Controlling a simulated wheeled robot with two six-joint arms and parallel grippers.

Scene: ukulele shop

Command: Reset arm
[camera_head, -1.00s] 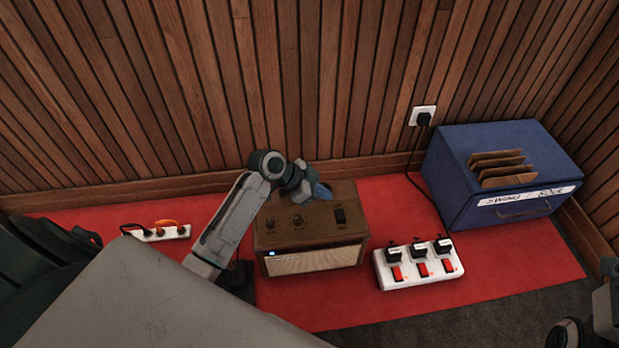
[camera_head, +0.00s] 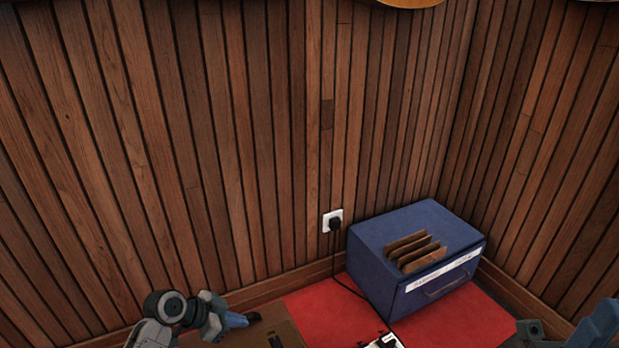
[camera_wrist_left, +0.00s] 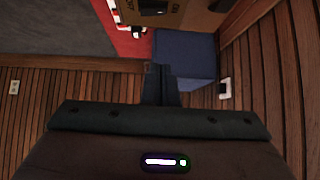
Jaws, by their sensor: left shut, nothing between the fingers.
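My left gripper (camera_head: 236,321) shows at the bottom of the head view, in front of the top of a brown amplifier box (camera_head: 275,333). Its blue fingertips point right and appear closed, with nothing held. In the left wrist view its dark fingers (camera_wrist_left: 160,85) lie together in front of a blue box (camera_wrist_left: 190,55). Part of my right arm with a blue-grey gripper piece (camera_head: 598,324) shows at the lower right edge of the head view. Its fingertips cannot be made out.
The blue box (camera_head: 375,262), with brown sleeves (camera_head: 415,253) on top, stands on a red mat (camera_head: 320,312) near the corner. A plug sits in a wall outlet (camera_head: 327,221), its cable hanging down. A white switch strip (camera_head: 388,341) is cut off below. Slatted wood walls (camera_head: 230,130) close the back.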

